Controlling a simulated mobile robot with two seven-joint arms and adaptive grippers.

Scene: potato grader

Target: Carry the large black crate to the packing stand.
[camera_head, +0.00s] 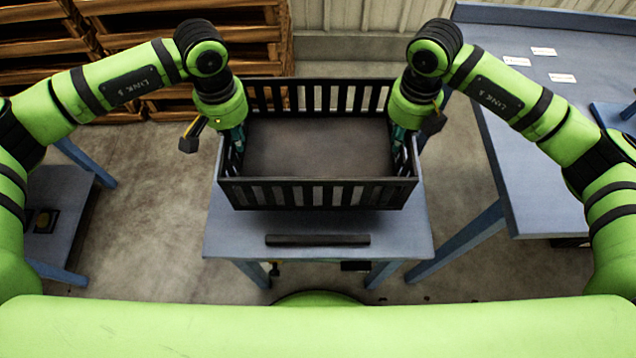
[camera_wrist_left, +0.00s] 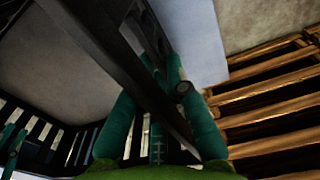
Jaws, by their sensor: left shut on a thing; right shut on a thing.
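The large black crate (camera_head: 318,193) is empty and has slatted walls. In the head view it sits over a small blue-grey table in front of me; I cannot tell whether it is resting or slightly raised. My left gripper (camera_head: 237,138) is shut on the crate's left wall, and my right gripper (camera_head: 402,140) is shut on its right wall. In the left wrist view the teal fingers of my left gripper (camera_wrist_left: 168,95) straddle the crate's dark rim (camera_wrist_left: 118,62). The fingertips are partly hidden by the wall. Which surface is the packing stand is not clear.
The small blue-grey table (camera_head: 225,235) has a dark bar (camera_head: 318,240) along its front. A larger blue table (camera_head: 535,120) with white labels (camera_head: 543,51) stands at the right. A low blue stand (camera_head: 62,205) is at the left. Wooden crates (camera_head: 40,48) are stacked at the back left.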

